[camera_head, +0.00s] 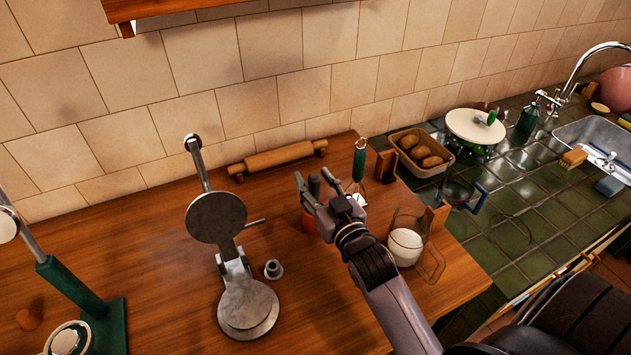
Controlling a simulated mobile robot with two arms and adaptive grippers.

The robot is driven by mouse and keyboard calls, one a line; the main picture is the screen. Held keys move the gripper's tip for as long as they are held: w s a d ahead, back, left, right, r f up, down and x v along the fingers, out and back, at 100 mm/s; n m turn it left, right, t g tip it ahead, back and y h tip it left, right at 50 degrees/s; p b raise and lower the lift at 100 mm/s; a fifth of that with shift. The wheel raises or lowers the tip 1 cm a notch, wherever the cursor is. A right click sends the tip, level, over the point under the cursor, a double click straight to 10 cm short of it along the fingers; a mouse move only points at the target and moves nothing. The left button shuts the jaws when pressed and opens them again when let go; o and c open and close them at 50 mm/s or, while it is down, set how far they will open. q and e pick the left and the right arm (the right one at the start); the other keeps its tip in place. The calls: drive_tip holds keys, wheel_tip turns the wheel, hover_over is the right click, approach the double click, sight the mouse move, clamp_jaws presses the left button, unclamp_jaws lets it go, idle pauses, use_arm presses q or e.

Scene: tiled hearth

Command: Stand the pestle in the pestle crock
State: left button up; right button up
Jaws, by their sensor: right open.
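My left gripper is not in view.
A metal press (247,304) and a small grey metal piece (273,269) stand left of the crock. A glass jug (405,245) with white contents is close to my right arm. A rolling pin (278,158) lies by the wall. The front middle of the counter is clear.

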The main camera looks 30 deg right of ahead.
drive_tip(key=shift+s+f, duration=0.1)
drive_tip(key=shift+s, duration=0.15)
drive_tip(key=s, duration=1.1)
drive_tip(key=shift+s+a, duration=0.3)
drive_tip(key=shift+r, duration=0.2)
idle(0.3)
